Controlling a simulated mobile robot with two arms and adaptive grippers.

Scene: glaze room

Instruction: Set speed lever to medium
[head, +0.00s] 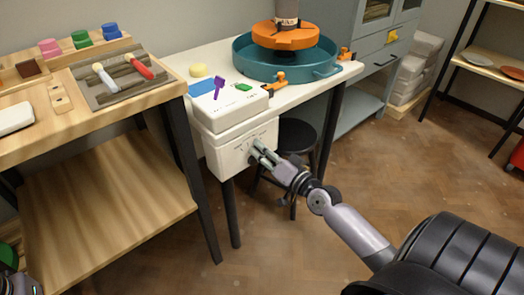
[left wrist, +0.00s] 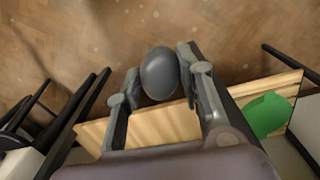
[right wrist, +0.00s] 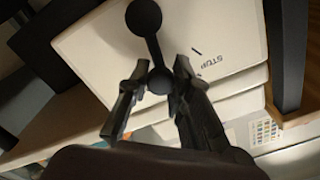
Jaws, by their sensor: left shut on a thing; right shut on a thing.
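The white speed box (head: 225,155) hangs under the front edge of the white wheel table. In the right wrist view its face (right wrist: 95,45) carries a STOP label and a black lever (right wrist: 152,45) with a ball at each end of its rod. My right gripper (head: 258,151) is at this face. In the right wrist view (right wrist: 155,80) its fingers are closed around the lever's nearer ball. The gripper hides the lever in the head view, and I cannot tell which mark it points to. My left gripper (left wrist: 160,72) is shut on a dark grey egg-shaped thing (left wrist: 159,75).
A teal basin (head: 255,65) with an orange part stands on the wheel table. A wooden bench (head: 100,110) with tools and colored-topped jars stands at the left. A black stool (head: 297,137) is behind the box. Open floor lies at the right.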

